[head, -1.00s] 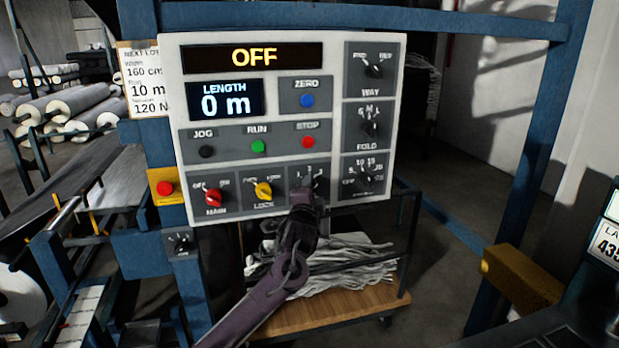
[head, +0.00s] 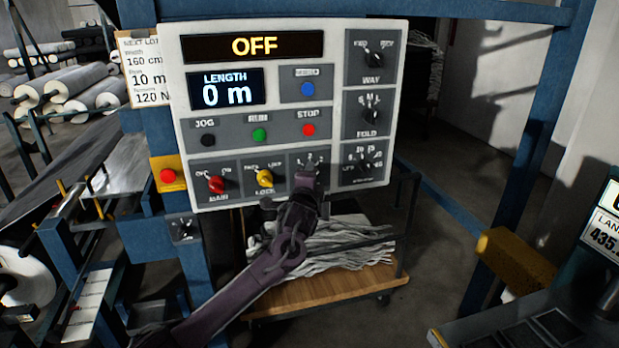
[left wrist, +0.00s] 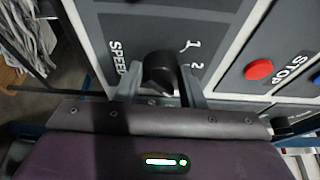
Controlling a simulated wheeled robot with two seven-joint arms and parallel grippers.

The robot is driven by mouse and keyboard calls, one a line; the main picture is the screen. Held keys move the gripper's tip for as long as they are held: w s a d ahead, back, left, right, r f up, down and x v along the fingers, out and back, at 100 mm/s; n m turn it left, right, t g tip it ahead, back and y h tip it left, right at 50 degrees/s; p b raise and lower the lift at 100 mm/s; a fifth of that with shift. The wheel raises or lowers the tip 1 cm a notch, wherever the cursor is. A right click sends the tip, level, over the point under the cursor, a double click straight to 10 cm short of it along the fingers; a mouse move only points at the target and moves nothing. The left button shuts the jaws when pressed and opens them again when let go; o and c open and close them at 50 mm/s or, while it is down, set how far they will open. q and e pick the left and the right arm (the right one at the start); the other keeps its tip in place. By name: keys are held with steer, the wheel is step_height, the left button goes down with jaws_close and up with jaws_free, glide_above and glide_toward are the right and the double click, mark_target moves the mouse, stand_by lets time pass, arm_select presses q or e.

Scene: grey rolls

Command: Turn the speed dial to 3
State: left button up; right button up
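The speed dial (left wrist: 160,70) is a dark knob on a grey plate in the left wrist view, beside the word SPEED. The marks 1 and 2 show beside it; I cannot read a 3 there, and the pointer direction is unclear. My left gripper (left wrist: 162,82) has one finger on each side of the knob, very near or touching it; I cannot tell which. In the head view my left gripper (head: 308,180) covers most of the dial at the bottom row of the white control panel (head: 290,20). My right gripper is not in view.
The display (head: 253,46) reads OFF and the length display (head: 224,90) reads 0 m. The red main knob (head: 215,184), yellow lock knob (head: 264,177) and roll-setting dial (head: 366,163) flank the speed dial. A red stop button (head: 308,130) is above it.

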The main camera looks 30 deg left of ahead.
arm_select(q)
steer(key=o, duration=0.4)
steer(key=b+v, duration=0.2)
steer(key=v, duration=0.5)
steer(key=shift+s+d+b, duration=0.2)
steer(key=shift+s+b, duration=0.1)
steer(key=shift+s, duration=0.05)
steer(key=shift+f, duration=0.1)
